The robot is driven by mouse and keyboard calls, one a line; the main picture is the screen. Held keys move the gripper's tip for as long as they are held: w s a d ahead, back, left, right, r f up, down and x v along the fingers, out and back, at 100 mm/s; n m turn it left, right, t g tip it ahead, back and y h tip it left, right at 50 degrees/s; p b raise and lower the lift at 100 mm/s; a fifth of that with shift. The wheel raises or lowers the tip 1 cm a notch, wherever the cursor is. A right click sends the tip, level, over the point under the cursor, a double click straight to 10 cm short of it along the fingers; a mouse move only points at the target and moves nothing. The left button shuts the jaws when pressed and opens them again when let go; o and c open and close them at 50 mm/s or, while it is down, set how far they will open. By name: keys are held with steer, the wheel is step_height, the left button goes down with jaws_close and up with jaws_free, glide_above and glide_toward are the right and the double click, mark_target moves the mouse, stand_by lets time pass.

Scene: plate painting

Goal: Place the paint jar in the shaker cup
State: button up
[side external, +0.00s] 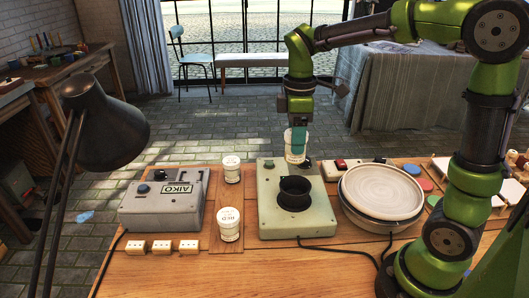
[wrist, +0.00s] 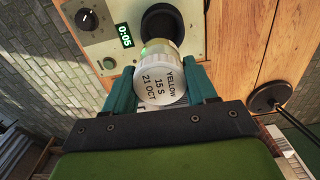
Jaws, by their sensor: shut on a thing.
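A white paint jar (side external: 296,157) is held in my gripper (side external: 298,143), above the far side of the shaker. In the wrist view the teal fingers of my gripper (wrist: 163,84) clasp the jar (wrist: 160,85) from both sides. Its lid reads "YELLOW 15 S 21 OCT". The shaker is a pale green box with a black round cup (side external: 294,190) on top. The cup looks empty in the side view. In the wrist view the cup (wrist: 159,22) is partly covered by the jar, and the display (wrist: 124,36) reads 0:05.
Two more white jars, one farther back (side external: 231,169) and one nearer (side external: 229,224), stand left of the shaker. A grey box marked AIKO (side external: 161,204) stands farther left. A turntable (side external: 382,190) is at the right. A black lamp (side external: 100,125) rises at the front left.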

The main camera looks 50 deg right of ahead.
mark_target(298, 159)
steer(key=f, duration=0.4)
steer(key=s+f, duration=0.1)
steer(key=f, duration=0.1)
steer(key=shift+f, duration=0.2)
steer(key=shift+w+f, duration=0.1)
steer(key=shift+f, duration=2.1)
steer(key=shift+f, duration=0.1)
steer(key=o, duration=1.1)
